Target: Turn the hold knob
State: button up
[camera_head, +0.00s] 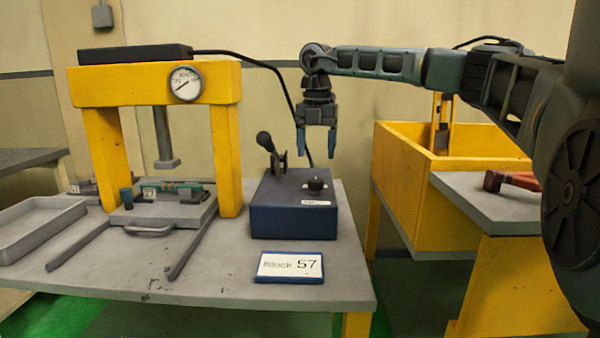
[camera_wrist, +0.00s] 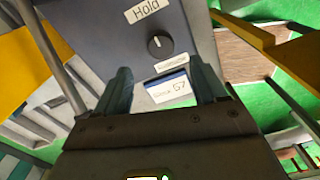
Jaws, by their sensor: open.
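The hold knob (camera_head: 316,184) is a small black round knob on top of the dark blue control box (camera_head: 290,218), on the right part of the box. In the wrist view the knob (camera_wrist: 160,43) shows a white pointer line, with a "Hold" label (camera_wrist: 147,9) beside it. My gripper (camera_head: 317,155) points down above the knob, apart from it, with its blue fingers spread and nothing between them. In the wrist view my gripper (camera_wrist: 165,85) shows the two fingertips apart, with the knob beyond them.
A black lever (camera_head: 271,150) stands up on the box, left of the knob. A yellow press (camera_head: 155,85) with a gauge stands at the left. A "Block 57" card (camera_head: 290,267) lies in front of the box. A yellow bin (camera_head: 420,190) stands at the right.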

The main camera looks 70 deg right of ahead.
aim_at(316, 179)
jog(key=shift+d+f, duration=0.2)
jog(key=shift+d, duration=0.05)
notch_tip(316, 179, down, 7)
jog(key=shift+f, duration=0.15)
jog(key=shift+c, duration=0.3)
jog(key=shift+a, duration=0.1)
jog(key=c, duration=1)
